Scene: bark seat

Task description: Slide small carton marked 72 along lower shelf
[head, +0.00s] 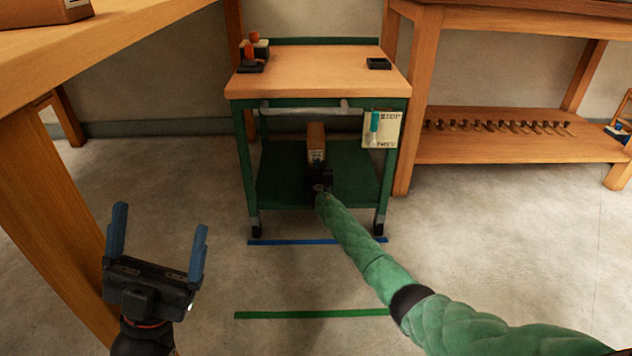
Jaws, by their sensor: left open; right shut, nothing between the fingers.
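The small carton (316,142) is a brown box standing on the green lower shelf (276,185) of a small workbench. A pale label shows on its near face, too small to read. My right gripper (318,170), on the green-sleeved arm, is shut and directly in front of the carton at its near face. It hides the carton's lower part, and I cannot tell whether they touch. My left gripper (157,240) is open and empty, with blue fingers pointing up, over the floor at the lower left.
The bench top (318,72) overhangs the shelf, with green legs at both sides. A sign (382,130) hangs at its right front. Blue tape (290,242) and green tape (290,315) cross the floor. Wooden tables stand left and right. The shelf is clear beside the carton.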

